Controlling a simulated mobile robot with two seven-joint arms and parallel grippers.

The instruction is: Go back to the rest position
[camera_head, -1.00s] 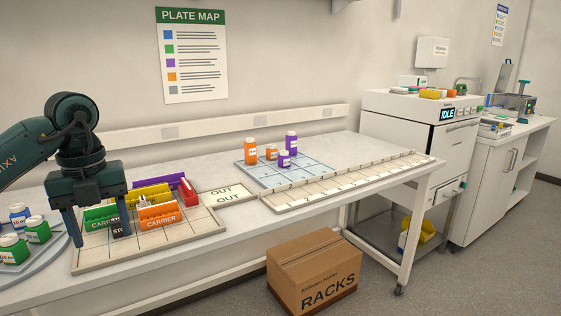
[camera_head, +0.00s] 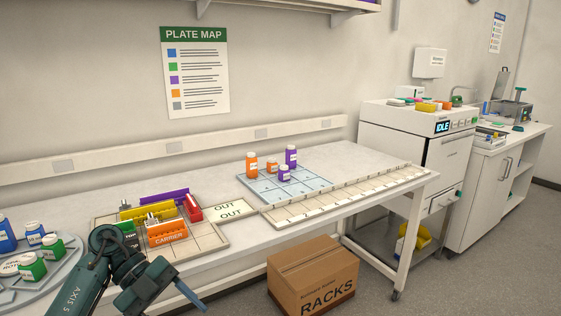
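My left gripper (camera_head: 172,306) is low at the bottom left of the head view, in front of the bench's front edge. It is empty; one finger stands at the outer end of the palm, spread as when open, and the other is cut off by the frame. My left arm hides part of the green carrier (camera_head: 118,229). The orange carrier (camera_head: 168,234), yellow carrier (camera_head: 140,212), purple carrier (camera_head: 165,196) and red carrier (camera_head: 193,208) stand on the gridded tray (camera_head: 210,240). My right gripper is not in view.
A round tray (camera_head: 60,285) with blue and green bottles is at the left, close to my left arm. Orange and purple bottles stand on a blue grid mat (camera_head: 315,182). A cardboard box (camera_head: 313,275) sits on the floor. The bench's middle front is clear.

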